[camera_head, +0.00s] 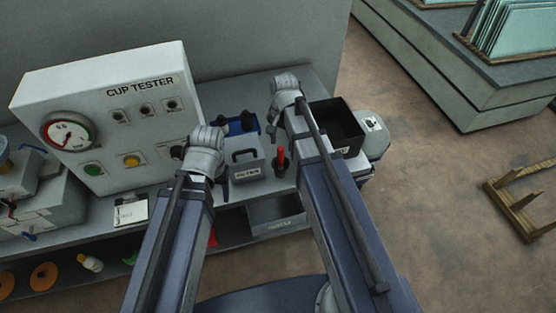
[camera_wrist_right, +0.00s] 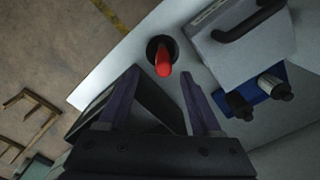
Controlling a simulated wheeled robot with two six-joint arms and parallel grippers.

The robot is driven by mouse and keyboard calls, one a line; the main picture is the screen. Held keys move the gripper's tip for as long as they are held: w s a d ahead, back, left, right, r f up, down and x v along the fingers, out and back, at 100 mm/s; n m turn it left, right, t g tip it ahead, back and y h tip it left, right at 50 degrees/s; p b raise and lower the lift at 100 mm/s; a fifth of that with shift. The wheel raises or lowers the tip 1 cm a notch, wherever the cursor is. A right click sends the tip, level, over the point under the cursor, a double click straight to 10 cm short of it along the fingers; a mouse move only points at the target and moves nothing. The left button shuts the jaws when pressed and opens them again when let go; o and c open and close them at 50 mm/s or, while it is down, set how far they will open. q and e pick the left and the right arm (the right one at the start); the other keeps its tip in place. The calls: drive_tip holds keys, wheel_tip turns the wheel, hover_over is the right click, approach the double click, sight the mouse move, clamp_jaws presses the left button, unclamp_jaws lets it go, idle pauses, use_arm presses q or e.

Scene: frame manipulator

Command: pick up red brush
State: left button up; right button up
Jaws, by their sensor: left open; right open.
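The red brush (camera_head: 280,158) stands with its red handle up in a round black holder on the grey bench, right of a grey lidded box. In the right wrist view the red handle (camera_wrist_right: 163,63) shows just beyond the fingertips of my right gripper (camera_wrist_right: 160,78). That gripper is open, with nothing between its fingers and the brush apart from it. In the head view my right gripper (camera_head: 274,118) is over the bench behind the brush, partly hidden by its arm. My left gripper (camera_head: 222,178) is open, left of the grey box.
The grey box (camera_head: 247,168) with a black handle stands close left of the brush. A blue tray (camera_head: 236,126) with dark items is behind it. An open black bin (camera_head: 345,120) is to the right. The cup tester (camera_head: 90,85) fills the bench's left side.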

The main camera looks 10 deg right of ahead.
sight(281, 155)
drive_tip(key=shift+w+a+f+b, duration=0.1)
drive_tip(key=shift+f+b, duration=1.75)
drive_tip(key=shift+f, duration=0.1)
drive_tip(key=shift+w+a+f+b, duration=0.1)
drive_tip(key=shift+f+b, duration=1.7)
drive_tip(key=shift+f, duration=0.1)
clamp_jaws()
